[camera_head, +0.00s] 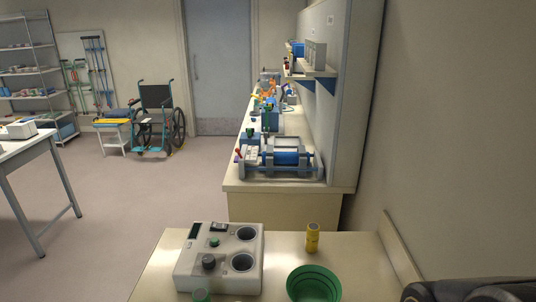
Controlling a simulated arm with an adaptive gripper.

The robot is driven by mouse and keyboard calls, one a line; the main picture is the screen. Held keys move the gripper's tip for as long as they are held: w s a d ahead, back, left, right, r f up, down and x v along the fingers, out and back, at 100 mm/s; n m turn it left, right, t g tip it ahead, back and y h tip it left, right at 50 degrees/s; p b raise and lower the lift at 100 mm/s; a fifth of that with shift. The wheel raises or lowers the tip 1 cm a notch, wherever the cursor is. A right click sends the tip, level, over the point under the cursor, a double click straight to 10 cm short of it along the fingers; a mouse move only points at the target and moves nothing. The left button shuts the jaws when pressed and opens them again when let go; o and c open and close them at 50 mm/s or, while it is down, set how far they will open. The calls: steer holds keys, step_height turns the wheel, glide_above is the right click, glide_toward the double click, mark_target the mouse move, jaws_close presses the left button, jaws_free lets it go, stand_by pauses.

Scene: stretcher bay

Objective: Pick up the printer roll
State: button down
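No object is clearly marked as the printer roll. A blue roll-like cylinder (290,158) lies in a grey frame on the bench behind. A dark, rounded part at the bottom right corner seems to be mine. No gripper fingertips show, so my gripper is out of view.
A white device (219,262) with two round wells stands left of the yellow cylinder. A green bowl (313,284) sits in front of it, and a raised edge (400,246) bounds the table's right. A wheelchair (157,118) stands far off; the floor between is clear.

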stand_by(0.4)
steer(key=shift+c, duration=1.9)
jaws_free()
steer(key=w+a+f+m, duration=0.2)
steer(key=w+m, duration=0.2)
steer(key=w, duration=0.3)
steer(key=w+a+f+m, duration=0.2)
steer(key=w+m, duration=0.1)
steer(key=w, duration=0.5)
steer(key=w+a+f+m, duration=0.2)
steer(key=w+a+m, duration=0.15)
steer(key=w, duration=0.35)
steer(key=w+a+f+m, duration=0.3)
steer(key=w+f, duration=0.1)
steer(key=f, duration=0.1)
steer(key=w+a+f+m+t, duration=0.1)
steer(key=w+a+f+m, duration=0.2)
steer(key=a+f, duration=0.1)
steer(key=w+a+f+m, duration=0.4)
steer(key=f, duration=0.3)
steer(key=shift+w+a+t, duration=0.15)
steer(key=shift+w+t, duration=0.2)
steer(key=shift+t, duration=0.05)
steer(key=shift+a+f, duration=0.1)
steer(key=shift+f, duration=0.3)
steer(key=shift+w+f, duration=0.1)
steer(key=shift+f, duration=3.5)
